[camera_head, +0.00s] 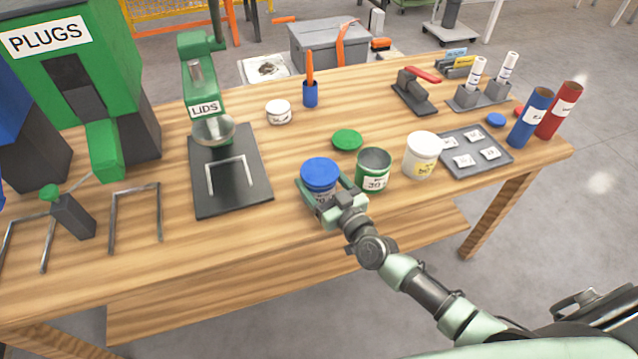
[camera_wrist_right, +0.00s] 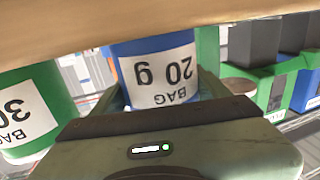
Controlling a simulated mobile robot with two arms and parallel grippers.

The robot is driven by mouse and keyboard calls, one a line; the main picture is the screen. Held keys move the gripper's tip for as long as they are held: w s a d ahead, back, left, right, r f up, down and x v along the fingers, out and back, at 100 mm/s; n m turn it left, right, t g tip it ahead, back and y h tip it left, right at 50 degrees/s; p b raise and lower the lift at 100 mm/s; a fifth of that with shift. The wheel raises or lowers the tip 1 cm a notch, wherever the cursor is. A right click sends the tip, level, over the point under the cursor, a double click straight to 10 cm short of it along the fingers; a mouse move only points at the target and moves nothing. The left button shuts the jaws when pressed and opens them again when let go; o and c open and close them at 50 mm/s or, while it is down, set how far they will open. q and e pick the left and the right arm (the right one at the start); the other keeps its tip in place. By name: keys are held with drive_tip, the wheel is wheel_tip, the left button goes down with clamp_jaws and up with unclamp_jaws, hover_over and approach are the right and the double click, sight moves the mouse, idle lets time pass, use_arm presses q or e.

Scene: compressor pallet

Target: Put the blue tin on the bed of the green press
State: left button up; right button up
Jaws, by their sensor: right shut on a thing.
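The blue tin (camera_head: 320,174) stands upright near the front of the wooden table, with a blue lid on top. Its "BAG 20 g" label (camera_wrist_right: 165,78) faces the right wrist view, where it appears upside down. My right gripper (camera_head: 327,191) is shut on the blue tin, with fingers on both sides. The green press (camera_head: 201,83), marked "LIDS", stands to the left of the tin. Its dark bed (camera_head: 233,196) carries a metal U-shaped guide and is otherwise bare. My left gripper is not in view.
A green tin (camera_head: 374,171) and a white tin (camera_head: 421,155) stand just right of the gripper. A green lid (camera_head: 347,139) lies behind. A small white jar (camera_head: 279,111) and a blue pen cup (camera_head: 310,95) stand further back. A green "PLUGS" machine (camera_head: 82,60) is far left.

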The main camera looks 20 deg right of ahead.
wheel_tip(320, 180, up, 12)
drive_tip(key=p, duration=0.5)
drive_tip(key=shift+f+p, duration=0.25)
drive_tip(key=shift+p, duration=0.1)
wheel_tip(320, 180, up, 8)
drive_tip(key=r+p, duration=0.1)
drive_tip(key=p, duration=0.1)
drive_tip(key=s+d+f+m+h+b, duration=0.1)
drive_tip(key=s+h, duration=0.3)
drive_tip(key=s, duration=1.7)
drive_tip(key=shift+s+d+f+m+t+b, duration=0.25)
drive_tip(key=shift+d+f+m+b, duration=0.2)
drive_tip(key=shift+m, duration=0.45)
